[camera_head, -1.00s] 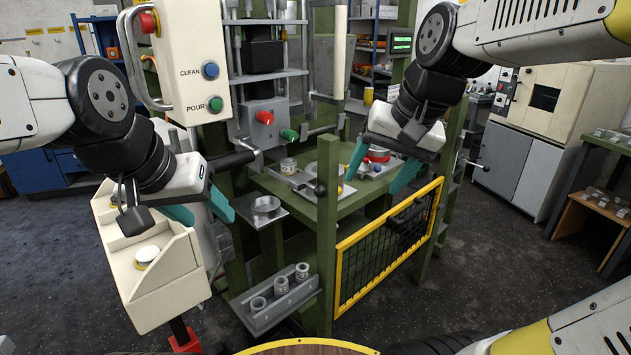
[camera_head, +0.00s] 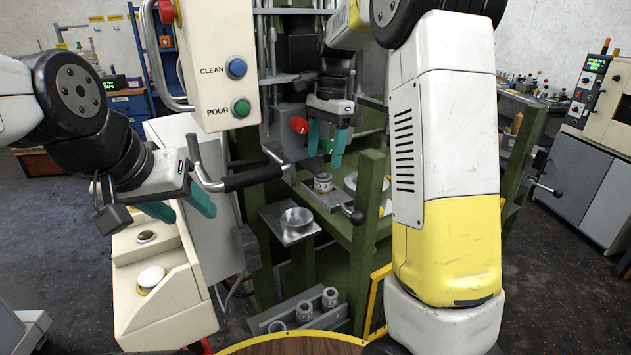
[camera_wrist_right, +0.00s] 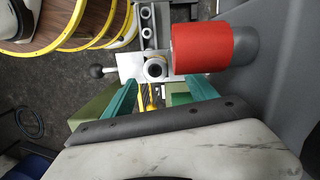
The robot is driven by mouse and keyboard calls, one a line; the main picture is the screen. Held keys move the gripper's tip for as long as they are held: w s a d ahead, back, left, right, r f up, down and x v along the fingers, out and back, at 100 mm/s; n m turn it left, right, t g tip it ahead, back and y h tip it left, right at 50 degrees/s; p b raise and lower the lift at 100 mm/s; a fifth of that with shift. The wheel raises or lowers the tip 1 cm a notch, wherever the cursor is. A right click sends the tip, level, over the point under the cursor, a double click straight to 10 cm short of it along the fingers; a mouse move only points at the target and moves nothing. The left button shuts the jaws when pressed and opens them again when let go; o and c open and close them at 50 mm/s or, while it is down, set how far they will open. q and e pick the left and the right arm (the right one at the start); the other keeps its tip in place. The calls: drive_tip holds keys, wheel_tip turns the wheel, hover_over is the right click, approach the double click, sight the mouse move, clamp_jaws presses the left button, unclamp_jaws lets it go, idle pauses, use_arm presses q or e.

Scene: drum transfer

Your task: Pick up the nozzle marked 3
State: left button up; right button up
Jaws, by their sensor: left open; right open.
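A small grey nozzle with a pale band (camera_head: 323,182) stands upright on a metal plate (camera_head: 331,203) in the green frame. Several similar nozzles (camera_head: 304,311) stand on a sloping rack (camera_head: 262,323) lower down. I cannot read a number on any of them. My right gripper (camera_head: 326,146) is open above the nozzle on the plate. In the right wrist view that nozzle (camera_wrist_right: 156,69) shows as a ring between and beyond the open teal fingers, apart from them. My left gripper (camera_head: 180,206) is open and empty beside the cream box.
A black-handled lever (camera_head: 255,178) and a silver dish (camera_head: 296,218) are left of the plate. A green post (camera_head: 368,190) stands right of it.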

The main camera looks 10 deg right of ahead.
sight(324, 175)
drive_tip(key=f, duration=0.3)
drive_tip(key=s+f, duration=0.1)
drive_tip(key=f, duration=0.2)
clamp_jaws()
drive_tip(key=shift+r, duration=0.1)
